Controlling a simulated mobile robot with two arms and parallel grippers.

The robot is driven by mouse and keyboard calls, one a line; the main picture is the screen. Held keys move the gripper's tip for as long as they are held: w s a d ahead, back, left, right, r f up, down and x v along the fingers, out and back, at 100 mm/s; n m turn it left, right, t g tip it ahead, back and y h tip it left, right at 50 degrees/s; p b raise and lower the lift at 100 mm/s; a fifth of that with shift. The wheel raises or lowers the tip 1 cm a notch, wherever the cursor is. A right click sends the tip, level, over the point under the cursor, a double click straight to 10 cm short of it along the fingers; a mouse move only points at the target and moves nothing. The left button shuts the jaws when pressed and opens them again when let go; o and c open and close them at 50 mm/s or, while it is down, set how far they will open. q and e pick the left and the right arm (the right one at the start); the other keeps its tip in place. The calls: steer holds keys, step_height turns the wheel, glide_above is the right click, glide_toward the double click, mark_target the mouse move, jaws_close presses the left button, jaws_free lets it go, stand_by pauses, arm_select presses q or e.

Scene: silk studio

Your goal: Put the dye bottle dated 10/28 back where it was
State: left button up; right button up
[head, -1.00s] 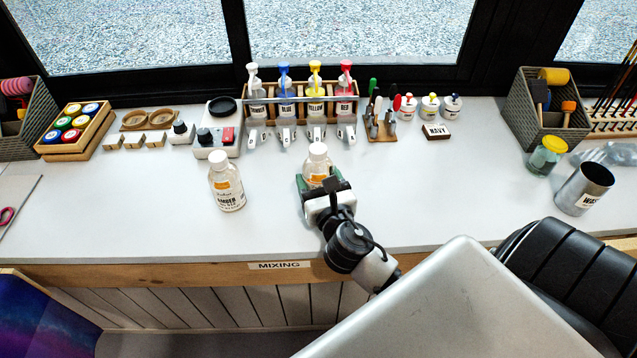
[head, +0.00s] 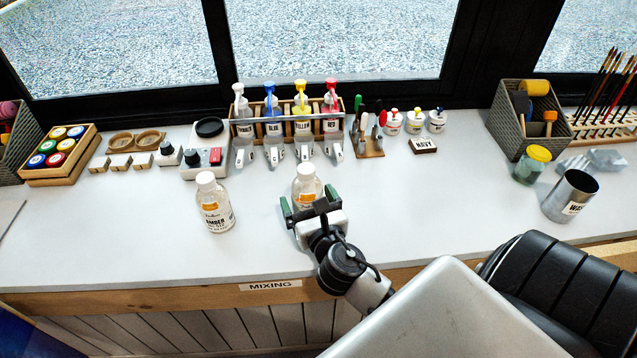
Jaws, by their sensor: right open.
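Two white-capped bottles with orange marks stand upright on the white bench. The left one (head: 215,204) has a label that seems to read AMBER; no date is legible on it. The right one (head: 306,184) stands just beyond my right gripper (head: 307,203), and its lower part is hidden by the gripper. My right gripper is open, with its green-padded fingers spread on either side of that bottle's lower part. I cannot tell whether the fingers touch it. My left gripper is not in view.
A rack of pump bottles (head: 288,128) stands behind, with a scale (head: 203,160) to its left. A NAVY block (head: 423,146) and small jars are right of it. A metal cup (head: 570,196) and yellow-lidded jar (head: 532,165) stand at the right.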

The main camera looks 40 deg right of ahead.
steer(key=b+v, duration=0.2)
steer(key=v, duration=0.8)
steer(key=shift+f, duration=0.1)
steer(key=shift+s+a, duration=0.15)
steer(key=shift+s, duration=0.55)
